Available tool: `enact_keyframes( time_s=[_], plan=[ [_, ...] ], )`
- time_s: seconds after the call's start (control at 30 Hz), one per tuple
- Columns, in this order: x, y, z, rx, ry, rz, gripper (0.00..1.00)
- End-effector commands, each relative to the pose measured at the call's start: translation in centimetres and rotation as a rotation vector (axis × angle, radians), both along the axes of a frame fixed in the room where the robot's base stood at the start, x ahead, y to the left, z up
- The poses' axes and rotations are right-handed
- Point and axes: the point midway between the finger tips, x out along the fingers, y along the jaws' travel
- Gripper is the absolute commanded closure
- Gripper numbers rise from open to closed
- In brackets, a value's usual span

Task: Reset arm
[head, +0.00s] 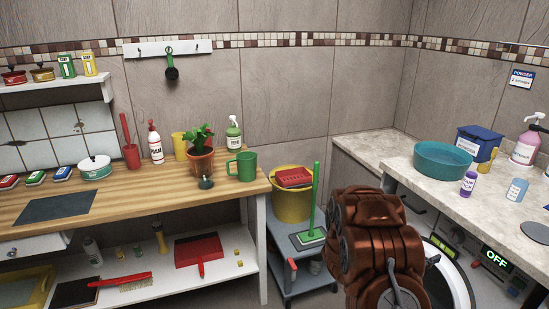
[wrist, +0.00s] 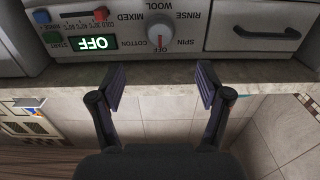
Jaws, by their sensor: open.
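My gripper (wrist: 161,88) is open in the wrist view, its two dark fingers well apart with nothing between them. The view is upside down. Beyond the fingertips is a washing machine's control panel (wrist: 205,40) with a round dial, a lit OFF display and small buttons. I cannot tell how far the fingers are from the panel. In the head view my brown arm rises at the lower right, in front of the washing machine (head: 455,268). The gripper itself does not show there.
The right counter (head: 400,160) carries a teal basin (head: 443,160), a blue box (head: 479,141) and bottles. A low trolley (head: 296,280) with a yellow bucket (head: 292,205) stands left of my arm. The wooden worktop (head: 130,204) holds a potted plant (head: 200,160) and a green mug (head: 245,167).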

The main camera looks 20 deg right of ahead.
Motion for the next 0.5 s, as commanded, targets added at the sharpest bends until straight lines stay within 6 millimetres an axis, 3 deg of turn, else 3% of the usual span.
enact_keyframes(
  time_s=[0.13, 0.23, 0.37, 0.5],
  plan=[
    [0.0, 0.0, 0.0, 0.000, 0.000, 0.000, 0.23],
    [1.4, 0.6, 0.3, 0.053, -0.021, 0.038, 0.23],
    [4.5, 2.6, 0.9, 0.169, -0.060, 0.132, 0.23],
    [8.5, 6.2, 1.8, 0.326, -0.089, 0.265, 0.23]
  ],
)
